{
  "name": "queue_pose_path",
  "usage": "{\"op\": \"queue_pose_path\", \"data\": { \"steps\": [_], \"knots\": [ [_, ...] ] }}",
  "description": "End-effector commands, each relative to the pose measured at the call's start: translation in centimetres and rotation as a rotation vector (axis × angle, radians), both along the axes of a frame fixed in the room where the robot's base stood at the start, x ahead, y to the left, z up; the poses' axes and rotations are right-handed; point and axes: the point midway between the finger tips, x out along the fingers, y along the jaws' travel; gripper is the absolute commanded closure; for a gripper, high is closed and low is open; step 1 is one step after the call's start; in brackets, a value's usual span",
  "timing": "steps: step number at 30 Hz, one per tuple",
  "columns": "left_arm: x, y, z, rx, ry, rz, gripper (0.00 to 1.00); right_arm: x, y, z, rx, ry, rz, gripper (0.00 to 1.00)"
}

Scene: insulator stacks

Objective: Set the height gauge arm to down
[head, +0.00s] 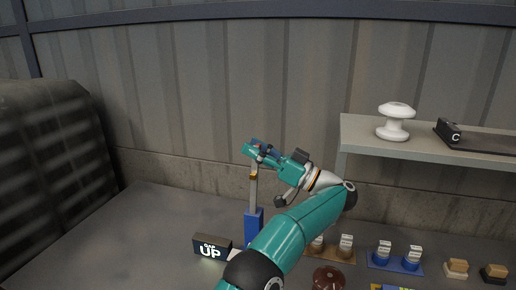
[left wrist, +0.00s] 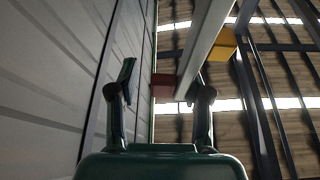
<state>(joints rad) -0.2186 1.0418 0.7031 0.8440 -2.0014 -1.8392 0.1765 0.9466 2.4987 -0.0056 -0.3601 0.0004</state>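The height gauge stands on the table, with a blue base (head: 254,226), a grey upright post (head: 253,194) and an orange piece (head: 254,174) near its top. My left gripper (head: 262,152) is at the top of the gauge and hides much of it. In the left wrist view, its fingers (left wrist: 165,92) are spread apart. A red block (left wrist: 163,86) shows between them, with a gap to the left finger; contact with the right finger cannot be told. A grey bar (left wrist: 204,45) and a yellow block (left wrist: 222,45) lie beyond. My right gripper is not in view.
A lit sign (head: 211,249) reading "UP" stands left of the gauge base. A shelf (head: 365,147) at right holds a white insulator (head: 395,122) and a black block marked C (head: 448,133). Small insulators on trays (head: 395,263) line the table's right side. The table's left is clear.

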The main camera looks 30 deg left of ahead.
Motion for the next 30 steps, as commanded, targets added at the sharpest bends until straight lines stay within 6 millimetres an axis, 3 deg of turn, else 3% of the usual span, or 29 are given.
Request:
{"op": "queue_pose_path", "data": {
  "steps": [2, 11, 20, 30],
  "knots": [
    [0.1, -0.1, 0.0, 0.001, 0.0, -0.002, 0.52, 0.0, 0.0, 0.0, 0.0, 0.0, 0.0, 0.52],
    [0.2, -0.2, 0.0, 0.001, 0.003, -0.008, 1.0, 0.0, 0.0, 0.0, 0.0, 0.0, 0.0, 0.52],
    [0.2, -0.2, -0.1, 0.004, -0.002, -0.009, 1.0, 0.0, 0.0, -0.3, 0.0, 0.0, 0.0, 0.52],
    [-1.5, -0.6, -0.1, 0.029, -0.109, -0.009, 1.0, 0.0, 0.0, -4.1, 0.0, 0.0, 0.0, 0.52]
  ]
}}
